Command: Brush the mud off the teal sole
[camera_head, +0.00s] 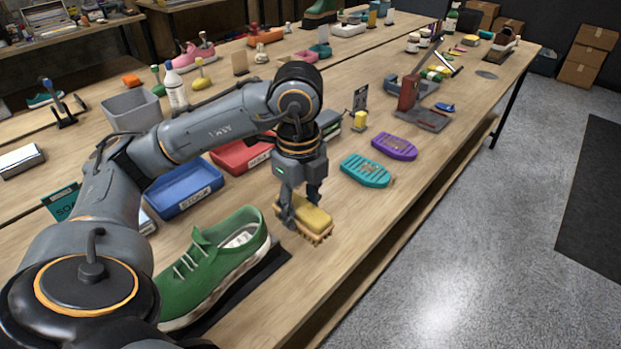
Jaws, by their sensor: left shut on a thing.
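The teal sole (364,173) lies flat on the wooden table, right of the picture's middle, with a brown muddy patch on its top. My left gripper (301,208) is shut on a brush (315,218) with a yellow top and light bristles pointing down. The brush is to the left of and nearer than the teal sole, apart from it. I cannot tell whether its bristles touch the table. My right gripper is not in view.
A purple sole (395,146) with a brownish patch lies just beyond the teal one. A green sneaker (215,260) stands on a dark mat (265,267). Bare table lies between brush and teal sole.

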